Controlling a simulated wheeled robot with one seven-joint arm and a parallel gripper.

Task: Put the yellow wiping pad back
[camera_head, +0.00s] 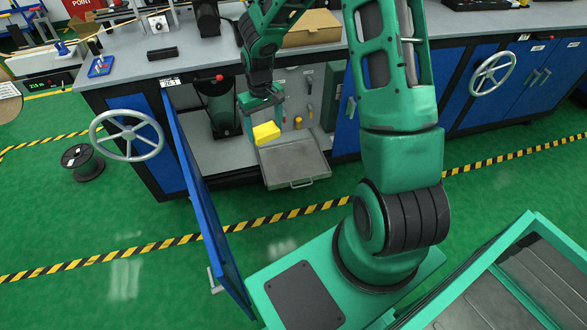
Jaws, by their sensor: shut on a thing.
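The yellow wiping pad (266,133) is a small yellow block in the head view, held in the air in front of the open cabinet. My gripper (262,118) is shut on it, pointing down, with the arm reaching in from above. Below the pad a grey metal tray (312,162) with a front handle sticks out of the cabinet. The pad looks apart from the tray, but the exact gap cannot be told from this angle. The blue cabinet door (203,205) stands wide open to the left of the opening.
Inside the cabinet, a dark cylindrical device (217,105) stands left, and tools (309,88) hang on the back panel. A grey handwheel (127,135) juts out left of the door. The grey worktop (130,62) lies above. A black spool (82,162) sits on the green floor.

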